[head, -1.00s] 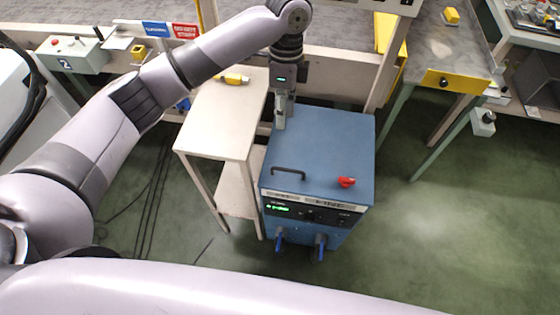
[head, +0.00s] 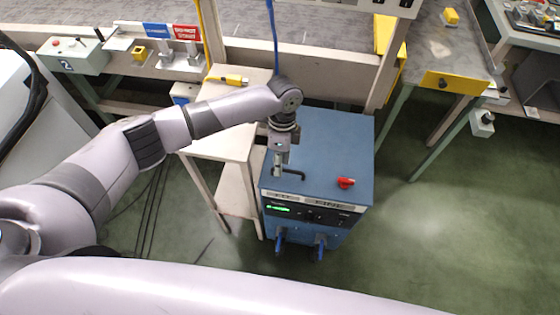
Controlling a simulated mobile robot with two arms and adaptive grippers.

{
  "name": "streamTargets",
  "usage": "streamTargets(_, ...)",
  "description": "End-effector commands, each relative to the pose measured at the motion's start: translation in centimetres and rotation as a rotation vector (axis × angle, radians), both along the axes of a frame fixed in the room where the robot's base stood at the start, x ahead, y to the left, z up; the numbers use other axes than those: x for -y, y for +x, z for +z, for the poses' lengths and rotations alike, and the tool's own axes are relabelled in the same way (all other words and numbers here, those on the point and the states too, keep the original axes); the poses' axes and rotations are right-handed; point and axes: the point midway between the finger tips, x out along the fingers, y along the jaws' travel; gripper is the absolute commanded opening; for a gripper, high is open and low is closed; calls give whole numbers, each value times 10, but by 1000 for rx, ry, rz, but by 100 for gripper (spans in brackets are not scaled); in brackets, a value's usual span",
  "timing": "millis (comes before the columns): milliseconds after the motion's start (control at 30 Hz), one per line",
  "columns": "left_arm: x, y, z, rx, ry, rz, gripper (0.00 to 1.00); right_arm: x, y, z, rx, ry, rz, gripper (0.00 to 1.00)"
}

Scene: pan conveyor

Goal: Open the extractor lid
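The extractor is a blue box (head: 330,222) on the green floor. Its flat blue lid (head: 340,140) lies level on top, with no gap visible at its front edge. A dark bar handle (head: 298,175) sits near the lid's front left, and a red knob (head: 346,183) is to its right. My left gripper (head: 279,172) points down over the left end of the handle and hides that end. I cannot tell whether it touches the handle or how far apart its fingers are. My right gripper is not in view.
A pale side table (head: 211,148) stands close on the left, with a yellow item (head: 232,79) at its back. A beige post (head: 388,65) and conveyor frame stand behind the extractor. Green floor (head: 440,225) is clear to the right. A blue cable (head: 273,35) hangs behind my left arm.

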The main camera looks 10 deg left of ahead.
Motion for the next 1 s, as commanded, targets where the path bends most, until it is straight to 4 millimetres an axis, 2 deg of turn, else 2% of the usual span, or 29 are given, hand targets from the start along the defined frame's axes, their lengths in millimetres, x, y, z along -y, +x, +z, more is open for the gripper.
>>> streamTargets(333, 0, -1, -5, 0, 0, -1, 30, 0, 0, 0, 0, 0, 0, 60)
streamTargets(800, 0, -1, -4, 0, 0, -1, 0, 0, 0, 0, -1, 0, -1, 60)
streamTargets(1000, 0, -1, -4, 0, 0, -1, 0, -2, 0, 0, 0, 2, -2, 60)
